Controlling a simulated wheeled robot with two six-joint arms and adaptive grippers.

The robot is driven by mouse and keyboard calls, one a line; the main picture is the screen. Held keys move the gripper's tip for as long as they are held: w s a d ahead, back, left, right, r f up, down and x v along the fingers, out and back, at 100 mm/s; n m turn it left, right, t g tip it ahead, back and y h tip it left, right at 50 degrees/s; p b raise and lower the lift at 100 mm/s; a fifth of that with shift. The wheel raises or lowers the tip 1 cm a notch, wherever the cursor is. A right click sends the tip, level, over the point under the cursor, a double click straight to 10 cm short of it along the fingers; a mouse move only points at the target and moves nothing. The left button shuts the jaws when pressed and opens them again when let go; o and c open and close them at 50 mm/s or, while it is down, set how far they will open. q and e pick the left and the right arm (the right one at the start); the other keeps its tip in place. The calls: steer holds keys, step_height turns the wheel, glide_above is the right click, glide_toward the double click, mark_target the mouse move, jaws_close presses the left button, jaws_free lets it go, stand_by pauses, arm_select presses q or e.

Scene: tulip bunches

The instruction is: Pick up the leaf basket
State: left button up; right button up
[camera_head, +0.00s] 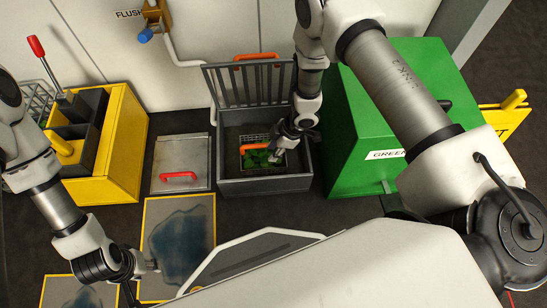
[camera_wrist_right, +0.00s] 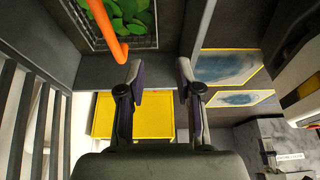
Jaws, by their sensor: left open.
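The leaf basket is a small wire basket (camera_head: 264,137) of green leaves with an orange handle (camera_head: 257,147), inside a grey open-lidded bin (camera_head: 265,187). In the right wrist view, the basket's mesh (camera_wrist_right: 143,42) and orange handle (camera_wrist_right: 108,32) are at the upper left. My right gripper (camera_head: 280,155) reaches into the bin by the basket and hides part of it. In the right wrist view the right gripper (camera_wrist_right: 160,73) is open, nothing between its fingers, with the handle left of them. My left gripper (camera_head: 143,275) is open, low at the left, away from the basket.
The bin's barred lid (camera_head: 250,88) stands raised behind it. A green box (camera_head: 362,170) is close on the right. A metal hatch (camera_head: 181,157) with a red handle and a yellow bin (camera_head: 122,150) are to the left. Yellow-edged puddle mats (camera_head: 178,235) lie in front.

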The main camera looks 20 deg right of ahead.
steer(key=b, duration=0.4)
glide_toward(265, 170)
step_height(265, 170, down, 3)
steer(key=b+x, duration=0.4)
steer(key=x, duration=0.1)
steer(key=b+x, duration=0.2)
steer(key=x, duration=0.1)
steer(key=shift+w+a+r, duration=0.15)
steer(key=shift+w+a, duration=0.1)
steer(key=shift+a, duration=0.15)
steer(key=shift+r, duration=0.2)
arm_select(q)
step_height(265, 170, down, 14)
steer(key=shift+w+r, duration=0.2)
steer(key=shift+w, duration=0.15)
arm_select(e)
jaws_close()
